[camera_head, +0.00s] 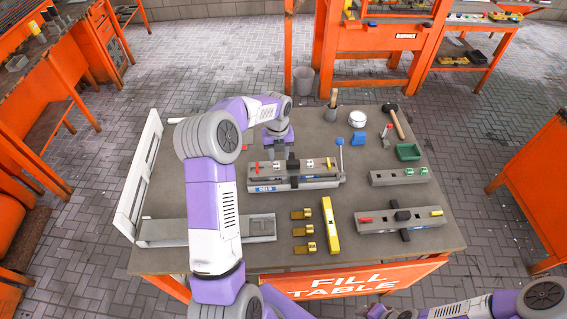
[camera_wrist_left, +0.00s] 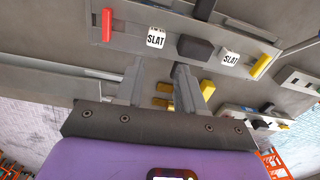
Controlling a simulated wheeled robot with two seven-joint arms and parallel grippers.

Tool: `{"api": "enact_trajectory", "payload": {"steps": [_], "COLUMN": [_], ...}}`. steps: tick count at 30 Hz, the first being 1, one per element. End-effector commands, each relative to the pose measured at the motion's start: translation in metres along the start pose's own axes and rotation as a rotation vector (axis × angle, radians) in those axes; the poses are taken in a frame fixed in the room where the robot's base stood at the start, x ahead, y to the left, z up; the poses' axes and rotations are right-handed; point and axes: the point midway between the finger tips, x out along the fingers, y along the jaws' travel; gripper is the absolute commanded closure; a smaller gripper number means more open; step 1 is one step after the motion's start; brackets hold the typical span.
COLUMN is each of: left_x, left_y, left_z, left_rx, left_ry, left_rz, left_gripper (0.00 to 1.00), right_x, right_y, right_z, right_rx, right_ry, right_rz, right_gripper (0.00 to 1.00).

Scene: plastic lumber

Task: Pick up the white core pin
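Two small white blocks marked SLAT, the only white pin-like parts I see, sit on a grey mold (camera_head: 262,187). In the left wrist view, they are the left white block (camera_wrist_left: 156,37) and the right white block (camera_wrist_left: 229,58), with a dark block between them. I cannot tell which one is the white core pin. My left gripper (camera_head: 278,156) is above the mold, fingers down, at its far side. In the left wrist view its fingers (camera_wrist_left: 157,80) are apart with nothing between them. At the lower right, my right arm shows, but its gripper is unclear at the frame edge.
A second mold (camera_head: 385,179) with green pins and a third mold (camera_head: 372,225) stand right. A yellow level (camera_head: 329,225) and brass clamps (camera_head: 302,230) lie in front. A white frame (camera_head: 140,175) stands left.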

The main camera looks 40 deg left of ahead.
Motion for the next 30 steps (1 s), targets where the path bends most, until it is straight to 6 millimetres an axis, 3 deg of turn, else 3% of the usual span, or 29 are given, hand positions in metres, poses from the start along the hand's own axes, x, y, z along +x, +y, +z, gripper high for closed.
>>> {"api": "enact_trajectory", "payload": {"steps": [5, 21, 29, 30], "left_x": [-0.002, 0.064, 0.067, 0.067], "left_y": [0.011, 0.01, 0.01, 0.01], "left_z": [0.007, 0.011, 0.011, 0.011], "left_rx": [0.066, 0.067, 0.067, 0.067], "left_ry": [-0.005, -0.005, -0.006, -0.006], "left_rz": [0.021, 0.02, 0.02, 0.02], "left_gripper": [0.62, 0.62, 0.62, 0.66], "right_x": [0.003, 0.001, 0.001, 0.001], "right_y": [0.001, 0.0, 0.0, 0.0], "right_z": [0.0, 0.0, 0.0, 0.0], "right_rx": [0.0, 0.0, 0.0, 0.0], "right_ry": [0.0, 0.0, 0.0, 0.0], "right_rz": [0.0, 0.0, 0.0, 0.0], "right_gripper": [0.57, 0.57, 0.57, 0.57]}}
